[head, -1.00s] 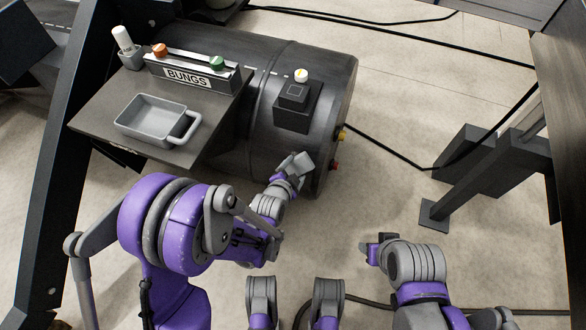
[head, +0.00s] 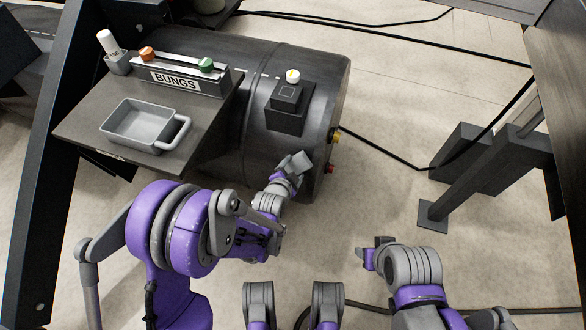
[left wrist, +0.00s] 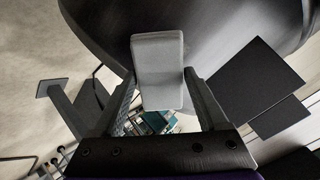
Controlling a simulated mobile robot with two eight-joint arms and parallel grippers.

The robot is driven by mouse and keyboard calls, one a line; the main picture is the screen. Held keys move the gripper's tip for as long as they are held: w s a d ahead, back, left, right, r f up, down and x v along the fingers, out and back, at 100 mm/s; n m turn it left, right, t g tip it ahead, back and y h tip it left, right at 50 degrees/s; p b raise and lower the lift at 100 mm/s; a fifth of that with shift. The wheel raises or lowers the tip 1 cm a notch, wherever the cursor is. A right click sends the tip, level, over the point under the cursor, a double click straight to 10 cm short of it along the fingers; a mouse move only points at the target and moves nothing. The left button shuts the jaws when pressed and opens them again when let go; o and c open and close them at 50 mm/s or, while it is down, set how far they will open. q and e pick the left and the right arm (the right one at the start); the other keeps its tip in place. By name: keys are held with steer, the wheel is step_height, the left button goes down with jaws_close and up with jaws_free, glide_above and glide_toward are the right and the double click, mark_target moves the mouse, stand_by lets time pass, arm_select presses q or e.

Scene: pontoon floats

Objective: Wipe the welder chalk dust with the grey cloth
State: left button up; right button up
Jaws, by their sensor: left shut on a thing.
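The grey cloth (head: 301,161) is a small folded pad held at the tip of my left gripper (head: 291,172). In the left wrist view the cloth (left wrist: 158,72) sits between the two fingers, which are shut on it. It is in front of the lower right part of the black drum (head: 222,160); I cannot tell whether it touches. Short white marks (head: 270,74) run along the drum's top; I cannot tell whether they are the chalk dust. My right gripper (head: 372,256) is low at the right, away from the drum, its jaws unclear.
A shelf (head: 85,130) on the drum's left bears an empty grey tray (head: 139,135) and a BUNGS rack (head: 180,80). A black box (head: 287,108) with a white knob stands on the drum. A dark post (head: 470,185) stands right. Floor between is clear.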

arm_select(q)
steer(key=shift+x, duration=1.15)
steer(key=shift+w+a, duration=0.3)
steer(key=shift+a, duration=0.7)
steer(key=shift+w+a, duration=0.3)
steer(key=shift+a, duration=0.65)
steer(key=shift+s+d+p, duration=0.25)
steer(key=shift+d+p, duration=0.1)
steer(key=shift+d, duration=0.65)
steer(key=shift+s+d+p, duration=0.25)
steer(key=shift+d+p, duration=0.05)
steer(key=shift+d, duration=0.75)
steer(key=shift+f, duration=0.1)
steer(key=shift+s+a+r, duration=0.15)
steer(key=shift+s+r, duration=0.3)
steer(key=shift+s, duration=0.15)
steer(key=shift+p+v, duration=0.55)
steer(key=shift+v, duration=1.7)
steer(key=shift+a, duration=0.1)
